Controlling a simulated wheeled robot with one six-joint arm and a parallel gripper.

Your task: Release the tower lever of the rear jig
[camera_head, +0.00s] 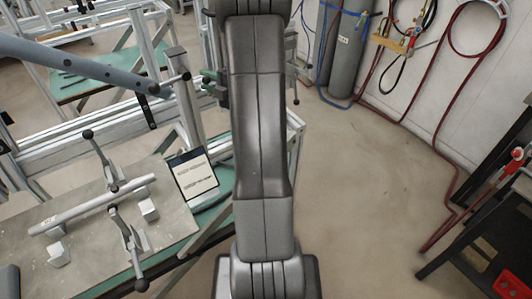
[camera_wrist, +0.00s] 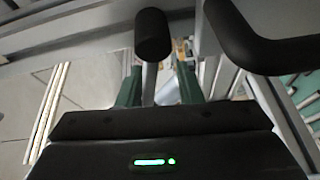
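In the wrist view, my gripper (camera_wrist: 160,88) has two green fingers standing apart. A lever with a black cylindrical knob (camera_wrist: 152,35) and a thin pale stem (camera_wrist: 149,84) shows between them. The stem appears nearer the left finger, and I cannot tell whether they touch. In the head view, my own arm covers the middle and hides most of the gripper. A dark-knobbed lever (camera_head: 180,78) shows on the metal frame just left of the arm. I cannot tell for certain whether it is the same lever.
A black bent bar (camera_wrist: 265,45) lies close right of the fingers. In the head view, a nearer plate (camera_head: 95,255) carries a tube (camera_head: 90,205) and several black-knobbed levers. A tablet-like sign (camera_head: 192,175) stands beside it. The floor (camera_head: 365,190) to the right is clear.

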